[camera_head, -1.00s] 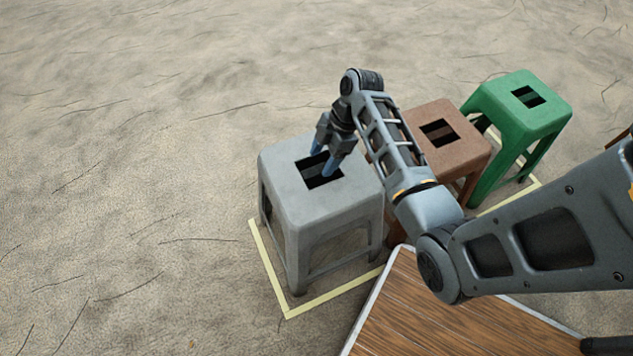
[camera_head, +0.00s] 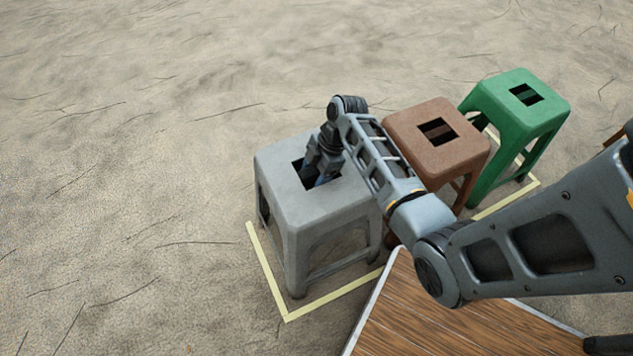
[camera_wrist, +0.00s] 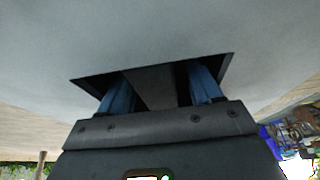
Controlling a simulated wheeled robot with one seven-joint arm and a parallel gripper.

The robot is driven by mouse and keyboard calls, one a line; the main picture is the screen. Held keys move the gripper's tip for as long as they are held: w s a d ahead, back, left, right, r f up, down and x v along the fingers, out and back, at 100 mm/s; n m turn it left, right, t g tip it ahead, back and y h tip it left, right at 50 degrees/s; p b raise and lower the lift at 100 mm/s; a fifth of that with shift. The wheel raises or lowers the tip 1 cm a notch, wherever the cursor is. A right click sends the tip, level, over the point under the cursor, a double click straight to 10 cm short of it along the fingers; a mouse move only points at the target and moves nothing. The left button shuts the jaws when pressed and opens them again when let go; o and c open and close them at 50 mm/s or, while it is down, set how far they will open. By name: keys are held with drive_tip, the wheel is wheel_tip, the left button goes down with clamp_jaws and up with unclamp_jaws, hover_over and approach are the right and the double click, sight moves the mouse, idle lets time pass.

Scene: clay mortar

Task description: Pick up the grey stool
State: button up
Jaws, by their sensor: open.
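The grey stool (camera_head: 285,215) stands upright on the ground, left of the other stools, with a square hole in its seat. My gripper (camera_head: 322,181) points down at the hole, and its blue fingers reach into it. In the wrist view the two blue fingers of my gripper (camera_wrist: 158,98) are apart, inside the dark hole in the grey stool's seat (camera_wrist: 160,35). No part of the stool shows clamped between them. The fingertips are hidden below the seat.
A brown stool (camera_head: 440,150) and a green stool (camera_head: 520,100) stand in a row to the right. Pale yellow tape (camera_head: 335,300) marks the ground around the row. A wooden-topped surface (camera_head: 430,315) is close at the front. Open ground lies to the left and behind.

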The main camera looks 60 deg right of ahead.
drive_tip(key=shift+f, duration=0.25)
idle(0.3)
drive_tip(key=shift+c, duration=0.5)
clamp_jaws()
drive_tip(key=shift+r, duration=0.1)
idle(0.7)
